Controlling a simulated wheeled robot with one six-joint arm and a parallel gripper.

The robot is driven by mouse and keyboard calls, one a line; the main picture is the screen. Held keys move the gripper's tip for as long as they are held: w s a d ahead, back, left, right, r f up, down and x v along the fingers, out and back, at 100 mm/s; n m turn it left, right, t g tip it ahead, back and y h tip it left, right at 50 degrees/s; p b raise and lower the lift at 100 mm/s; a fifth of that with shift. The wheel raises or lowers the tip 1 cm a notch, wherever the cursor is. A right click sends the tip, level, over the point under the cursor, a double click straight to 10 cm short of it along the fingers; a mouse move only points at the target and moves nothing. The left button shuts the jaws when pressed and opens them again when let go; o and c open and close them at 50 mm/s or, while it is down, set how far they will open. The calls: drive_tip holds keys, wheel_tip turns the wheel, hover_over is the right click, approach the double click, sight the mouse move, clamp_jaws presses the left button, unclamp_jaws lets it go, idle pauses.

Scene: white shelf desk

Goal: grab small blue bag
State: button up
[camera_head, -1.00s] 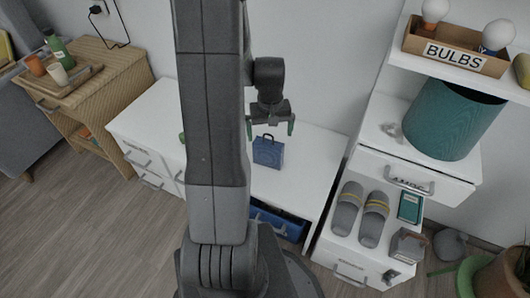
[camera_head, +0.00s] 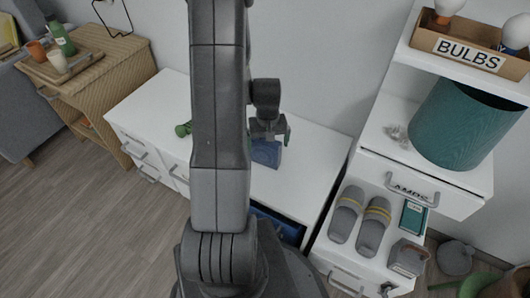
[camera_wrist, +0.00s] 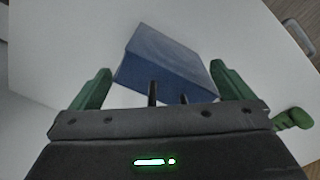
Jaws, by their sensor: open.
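The small blue bag (camera_head: 266,153) stands on the white desk top (camera_head: 308,152), right of my arm in the head view. Its upper part is hidden behind my gripper (camera_head: 270,133). In the wrist view the bag (camera_wrist: 167,62) lies ahead of and between the two green fingers of my gripper (camera_wrist: 155,85). The fingers are spread open, and the bag's near end reaches between them. Its dark handle posts show close to the gripper body. I cannot tell whether a finger touches the bag.
A green object (camera_head: 183,129) lies on the desk left of my arm; it also shows in the wrist view (camera_wrist: 292,119). An open drawer (camera_head: 277,224) is below the bag. Slippers (camera_head: 345,213), a teal bin (camera_head: 466,122) and a bulb box (camera_head: 470,50) are at right.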

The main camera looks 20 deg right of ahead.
drive_tip(key=shift+c, duration=0.2)
drive_tip(key=c, duration=1.9)
drive_tip(key=shift+r, duration=0.1)
